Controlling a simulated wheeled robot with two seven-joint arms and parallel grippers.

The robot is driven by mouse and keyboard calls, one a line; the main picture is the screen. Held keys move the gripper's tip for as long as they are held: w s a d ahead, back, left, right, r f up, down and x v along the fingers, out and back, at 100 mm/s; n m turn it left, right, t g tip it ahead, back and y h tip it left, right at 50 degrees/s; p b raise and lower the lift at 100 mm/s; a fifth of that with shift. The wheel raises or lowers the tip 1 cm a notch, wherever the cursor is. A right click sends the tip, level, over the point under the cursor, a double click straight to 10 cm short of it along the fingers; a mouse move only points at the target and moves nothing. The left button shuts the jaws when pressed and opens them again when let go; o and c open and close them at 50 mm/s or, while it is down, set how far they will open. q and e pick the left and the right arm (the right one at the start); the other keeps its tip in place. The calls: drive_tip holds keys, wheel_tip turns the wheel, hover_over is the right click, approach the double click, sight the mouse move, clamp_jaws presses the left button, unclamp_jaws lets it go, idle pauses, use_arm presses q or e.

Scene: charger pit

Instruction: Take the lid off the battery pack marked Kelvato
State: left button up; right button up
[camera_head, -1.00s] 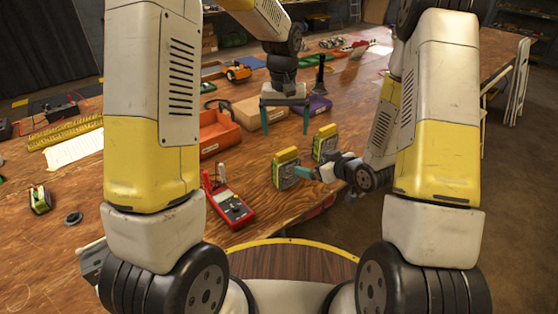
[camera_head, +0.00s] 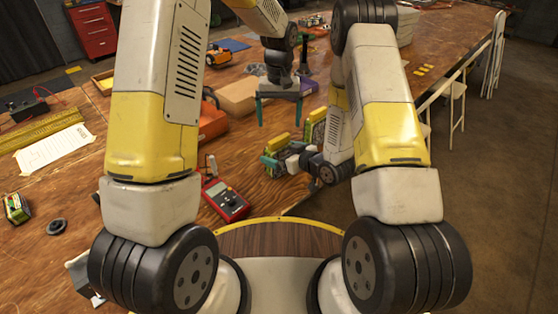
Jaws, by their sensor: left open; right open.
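Two battery packs with yellow tops stand near the table's right edge in the head view. The front pack (camera_head: 284,150) is largely covered by my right gripper; its yellow lid (camera_head: 277,143) shows above the fingers. The rear pack (camera_head: 316,130) stands just behind it, to the right, partly hidden by my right arm. I cannot read Kelvato on either. My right gripper (camera_head: 274,164) is open and low at the front pack, its teal tips across the pack's front; contact cannot be told. My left gripper (camera_head: 279,112) is open, points down and hangs empty above and behind the front pack.
A red multimeter (camera_head: 226,200) lies to the left of the packs. An orange tray (camera_head: 212,122) and a cardboard-coloured box (camera_head: 236,97) stand behind. A paper sheet (camera_head: 52,150), a black ring (camera_head: 57,227) and another small pack (camera_head: 17,207) are at left. Table between is clear.

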sight(279, 138)
drive_tip(key=shift+w+a+f, duration=0.1)
drive_tip(key=shift+w+a, duration=0.15)
drive_tip(key=shift+w, duration=0.05)
drive_tip(key=c, duration=1.9)
use_arm(q)
drive_tip(key=shift+a+r+m, duration=0.1)
drive_tip(key=shift+r+m, duration=0.05)
drive_tip(key=shift+m, duration=0.15)
drive_tip(key=c, duration=0.7)
drive_tip(key=shift+s+a+r+m, duration=0.1)
drive_tip(key=shift+r+m, duration=0.15)
drive_tip(key=shift+m, duration=0.25)
drive_tip(key=c, duration=0.4)
wheel_tip(279, 138, down, 8)
drive_tip(key=m+t+h, duration=0.1)
drive_tip(key=m, duration=0.7)
drive_tip(key=shift+f, duration=0.2)
